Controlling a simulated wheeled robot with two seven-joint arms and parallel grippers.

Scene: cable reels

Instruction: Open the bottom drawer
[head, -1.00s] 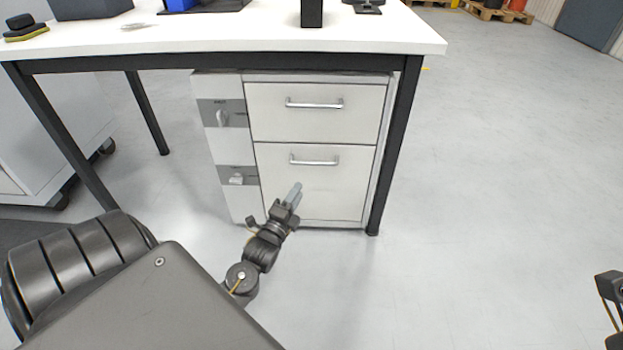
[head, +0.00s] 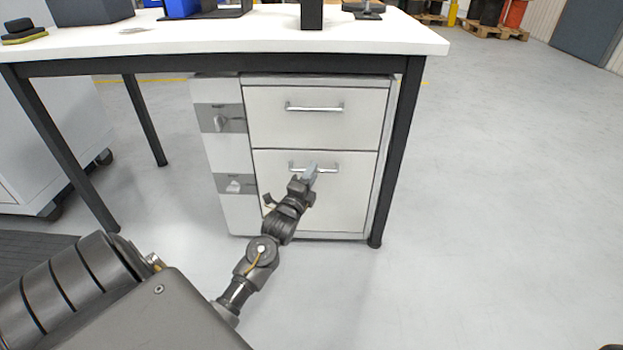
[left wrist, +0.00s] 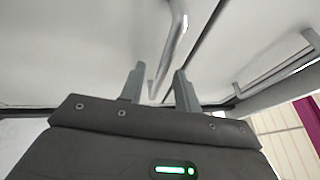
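The bottom drawer (head: 334,205) is the tall white lower front of the cabinet under the table, and it is closed. In the left wrist view the fingers of my left gripper (left wrist: 158,84) stand apart, with nothing held. The bottom handle (left wrist: 178,38) runs just beyond the fingertips, one end showing in the gap between them. Contact cannot be told. My right gripper is not in view.
The closed top drawer (head: 350,122) has its own handle (head: 315,107), which also shows in the left wrist view (left wrist: 275,68). A side panel (head: 222,150) with two switches is left of the drawers. A black table leg (head: 398,150) stands close right. The floor in front is clear.

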